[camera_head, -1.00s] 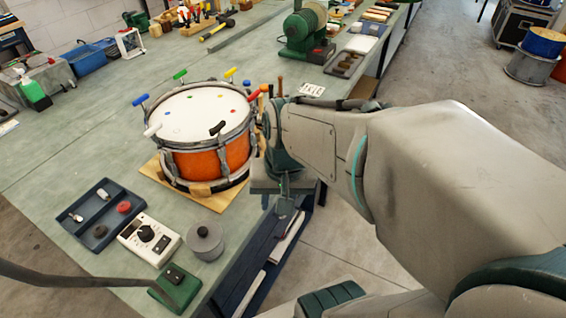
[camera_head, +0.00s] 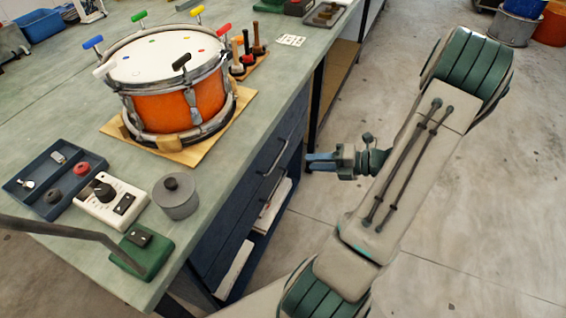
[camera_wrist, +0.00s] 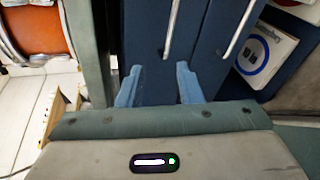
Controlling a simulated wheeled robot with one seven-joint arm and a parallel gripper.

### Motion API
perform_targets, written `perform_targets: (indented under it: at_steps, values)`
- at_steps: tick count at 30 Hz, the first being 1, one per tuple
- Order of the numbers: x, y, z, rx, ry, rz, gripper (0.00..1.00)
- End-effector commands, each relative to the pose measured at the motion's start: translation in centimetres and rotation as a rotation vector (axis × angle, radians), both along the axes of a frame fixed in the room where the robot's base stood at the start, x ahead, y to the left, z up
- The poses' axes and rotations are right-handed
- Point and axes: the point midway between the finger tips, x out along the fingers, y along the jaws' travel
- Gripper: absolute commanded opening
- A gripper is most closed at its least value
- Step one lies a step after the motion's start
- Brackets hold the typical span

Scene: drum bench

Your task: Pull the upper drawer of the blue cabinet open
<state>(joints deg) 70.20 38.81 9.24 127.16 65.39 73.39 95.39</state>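The blue cabinet (camera_head: 228,200) sits under the bench top, its front facing right in the head view. Its upper drawer (camera_wrist: 146,35) is shut and carries a silver bar handle (camera_head: 273,156). In the wrist view this handle (camera_wrist: 172,30) runs upright, and a second, lower handle (camera_wrist: 242,28) lies to its right. My gripper (camera_head: 308,162) is to the right of the cabinet front in the head view. In the wrist view my gripper (camera_wrist: 159,86) has its two blue fingers apart, with nothing between them. The upper handle lies beyond the fingertips, roughly in line with the gap, and apart from them.
The orange drum (camera_head: 180,105) stands on a wooden board on the bench (camera_head: 90,130). An open shelf with white items (camera_head: 236,270) lies below.

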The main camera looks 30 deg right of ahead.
Motion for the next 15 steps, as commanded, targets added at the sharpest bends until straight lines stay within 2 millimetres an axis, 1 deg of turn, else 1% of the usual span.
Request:
perform_targets:
  at_steps: [1, 3, 6, 10, 14, 15]
  values:
    - [-0.2, -1.2, -1.2, 0.064, 0.020, -0.066, 0.32]
    - [-0.3, -2.2, -1.8, 0.129, 0.040, -0.129, 0.32]
    - [-0.4, -3.0, -2.3, 0.181, 0.054, -0.178, 0.32]
    - [0.4, -2.7, -2.6, 0.198, 0.058, -0.191, 0.32]
    - [2.0, -1.3, -3.1, 0.196, 0.058, -0.188, 0.32]
    - [2.6, -0.8, -3.3, 0.196, 0.059, -0.188, 0.32]
